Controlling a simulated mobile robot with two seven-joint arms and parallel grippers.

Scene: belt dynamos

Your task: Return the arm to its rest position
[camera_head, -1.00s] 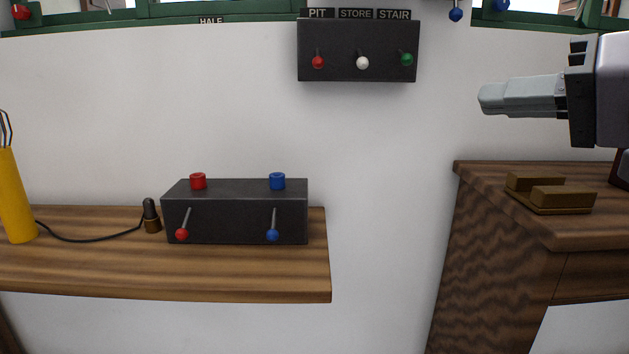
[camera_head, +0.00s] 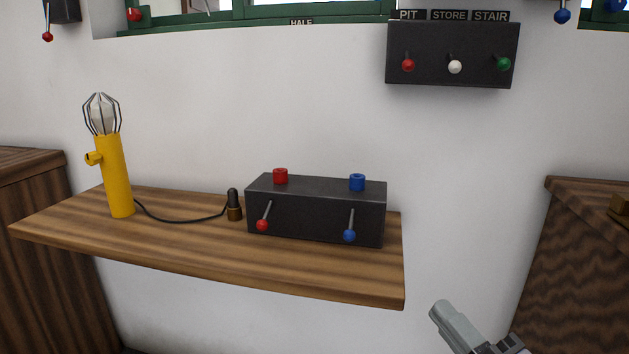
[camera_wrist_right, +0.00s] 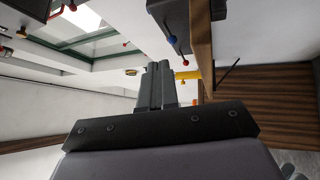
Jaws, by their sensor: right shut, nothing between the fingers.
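My right gripper (camera_head: 440,312) shows at the bottom right of the head view, low in front of the white wall and to the right of the wooden shelf's front corner. Its fingers are together with nothing between them. In the right wrist view the shut fingers (camera_wrist_right: 158,75) point away from the camera, towards the yellow lamp (camera_wrist_right: 188,75). The rest of the right arm is cut off by the frame edge in the head view. My left gripper is not in view.
The wooden shelf (camera_head: 180,252) bears a caged yellow lamp (camera_head: 116,175), a small dark plug (camera_head: 235,205) and a black box (camera_head: 315,215) with red and blue levers. A three-lever switch box (camera_head: 450,45) hangs above. Wooden cabinets stand left (camera_head: 40,230) and right (camera_head: 580,250).

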